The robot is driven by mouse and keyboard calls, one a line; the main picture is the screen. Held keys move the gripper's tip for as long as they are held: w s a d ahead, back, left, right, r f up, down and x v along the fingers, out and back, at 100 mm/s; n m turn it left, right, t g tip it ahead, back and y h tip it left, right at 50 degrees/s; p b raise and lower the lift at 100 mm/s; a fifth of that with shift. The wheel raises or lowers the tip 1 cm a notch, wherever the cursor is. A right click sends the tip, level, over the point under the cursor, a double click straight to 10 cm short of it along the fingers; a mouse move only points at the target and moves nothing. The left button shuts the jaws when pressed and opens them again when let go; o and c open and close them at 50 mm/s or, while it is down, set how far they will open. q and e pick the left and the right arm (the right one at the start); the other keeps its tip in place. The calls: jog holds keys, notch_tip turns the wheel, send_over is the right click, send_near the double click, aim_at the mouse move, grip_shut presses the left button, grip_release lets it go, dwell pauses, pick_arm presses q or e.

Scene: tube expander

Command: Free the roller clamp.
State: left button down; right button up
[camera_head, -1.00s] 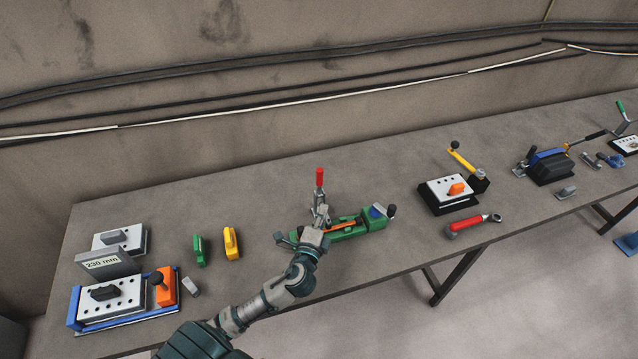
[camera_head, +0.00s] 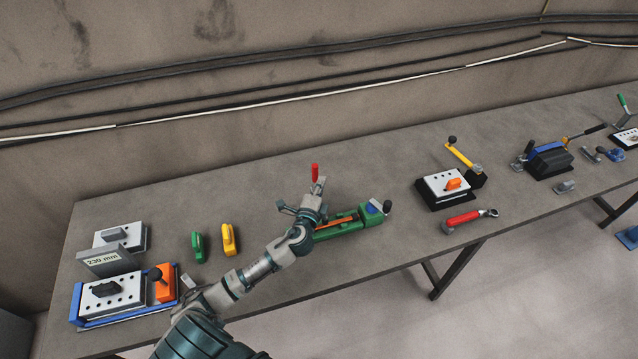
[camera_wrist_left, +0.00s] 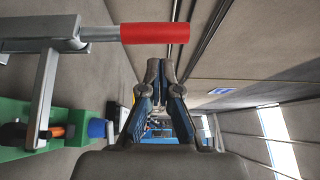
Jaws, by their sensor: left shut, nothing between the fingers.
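The roller clamp is a green fixture (camera_head: 345,228) with an orange strip on top and a blue part at its right end. A lever with a red handle (camera_head: 315,172) stands upright at its left end. My left gripper (camera_head: 319,187) is shut and empty, just in front of this lever, and hides most of its metal part. In the left wrist view, the shut fingertips (camera_wrist_left: 160,64) lie close below the red handle (camera_wrist_left: 155,33), which crosses the top. The metal lever arm (camera_wrist_left: 45,95) and green body (camera_wrist_left: 12,118) are at the left. Contact cannot be told. My right gripper is not in view.
Green (camera_head: 198,246) and yellow (camera_head: 229,240) pieces stand left of the fixture. A blue-framed plate device (camera_head: 125,318) is at the far left. A white plate device (camera_head: 428,182) and a red-handled tool (camera_head: 462,218) lie to the right. The table (camera_head: 240,200) behind the fixture is clear.

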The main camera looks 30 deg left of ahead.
aim_at(313, 173)
pick_arm(q)
jog(key=shift+n+g, duration=0.5)
jog(key=shift+g, duration=0.2)
jog(key=a+p, duration=0.1)
jog(key=w+a+p, duration=0.1)
jog(key=p, duration=0.1)
jog(key=a+p, duration=0.2)
jog(key=shift+w+a+r, duration=0.1)
jog(key=shift+w+r, duration=0.15)
jog(key=shift+w, duration=0.1)
jog(key=shift+w+a, duration=0.15)
jog(key=shift+a, duration=0.05)
jog(key=shift+w+a+r, duration=0.15)
jog(key=shift+w, duration=0.1)
jog(key=shift+w+a, duration=0.15)
jog(key=shift+w, duration=0.35)
jog(key=shift+w+a+f, duration=0.55)
jog(key=shift+w+a, duration=0.2)
jog(key=shift+a, duration=0.2)
jog(key=shift+w+a+f, duration=0.55)
jog(key=shift+w+a, duration=0.2)
jog(key=shift+a, duration=0.15)
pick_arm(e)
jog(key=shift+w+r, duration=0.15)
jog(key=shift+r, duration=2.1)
